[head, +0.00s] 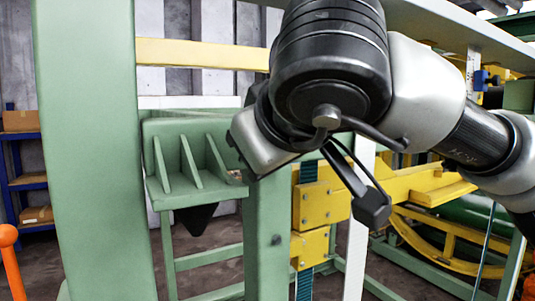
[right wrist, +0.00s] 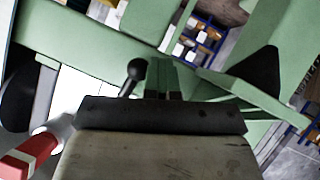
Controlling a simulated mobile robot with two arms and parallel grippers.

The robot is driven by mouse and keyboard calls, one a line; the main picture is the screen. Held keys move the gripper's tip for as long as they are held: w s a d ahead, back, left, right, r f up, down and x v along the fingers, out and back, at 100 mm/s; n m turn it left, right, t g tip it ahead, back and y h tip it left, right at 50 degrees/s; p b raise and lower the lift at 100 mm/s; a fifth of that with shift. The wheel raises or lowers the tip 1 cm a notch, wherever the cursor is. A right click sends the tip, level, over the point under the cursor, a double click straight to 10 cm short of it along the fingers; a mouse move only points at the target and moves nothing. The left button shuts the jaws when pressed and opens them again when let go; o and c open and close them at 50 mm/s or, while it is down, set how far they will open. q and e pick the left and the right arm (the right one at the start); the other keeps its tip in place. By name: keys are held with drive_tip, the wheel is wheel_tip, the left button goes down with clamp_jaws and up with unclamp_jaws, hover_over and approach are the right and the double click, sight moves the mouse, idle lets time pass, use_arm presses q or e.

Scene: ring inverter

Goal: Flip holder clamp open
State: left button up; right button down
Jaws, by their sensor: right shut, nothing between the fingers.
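My right arm reaches in from the right in the head view, its wrist just right of a green ribbed bracket (head: 190,165). My right gripper (right wrist: 162,114) is shut and empty at the bottom middle of the right wrist view, close to green metalwork. A short black lever with a ball knob (right wrist: 136,70) stands just beyond it and left of its middle. I cannot tell for certain whether this lever belongs to the holder clamp, and contact is unclear. The clamp itself is not clearly seen; my wrist covers part of that area in the head view. My left gripper is out of view.
A thick green post (head: 90,150) stands left in the head view. A black wedge (head: 198,216) hangs under the bracket. Yellow blocks (head: 315,205) sit on the frame right of it. A red-and-white part (right wrist: 35,150) is at lower left in the wrist view.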

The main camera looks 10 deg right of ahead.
drive_tip(key=b+v, duration=0.3)
drive_tip(key=v, duration=0.7)
drive_tip(key=shift+s+r, duration=0.25)
drive_tip(key=shift+s, duration=0.05)
drive_tip(key=shift+d, duration=0.1)
